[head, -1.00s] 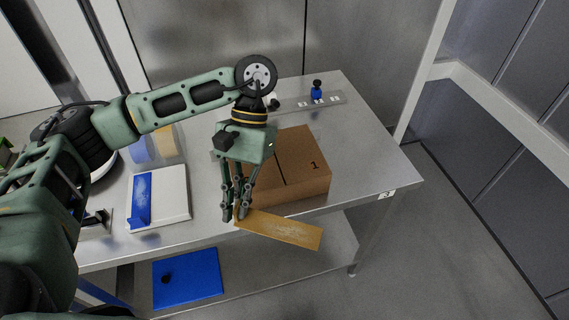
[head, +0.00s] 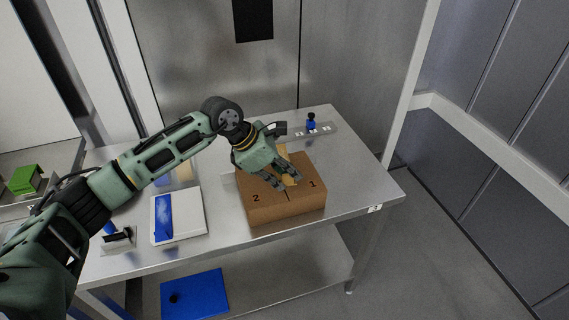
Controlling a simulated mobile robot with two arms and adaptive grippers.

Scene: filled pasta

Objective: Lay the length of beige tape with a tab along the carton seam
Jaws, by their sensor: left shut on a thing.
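The brown carton (head: 262,207) stands on the metal table, with a 2 on the left of its top and a 1 on the right. The dark seam (head: 287,196) shows between the numbers at the front of the top. My left gripper (head: 277,186) is over the carton's top, shut on the beige tape (head: 290,180). The tape runs back along the middle of the top, partly hidden by the gripper. I cannot tell whether it touches the carton, and its tab cannot be made out. My right gripper is not in view.
A white board with a blue piece (head: 164,215) lies left of the carton, beside a small stand with a black item (head: 118,240). A rail with a blue-and-black item (head: 311,122) is behind. A blue panel (head: 195,293) lies on the lower shelf. The table's right side is clear.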

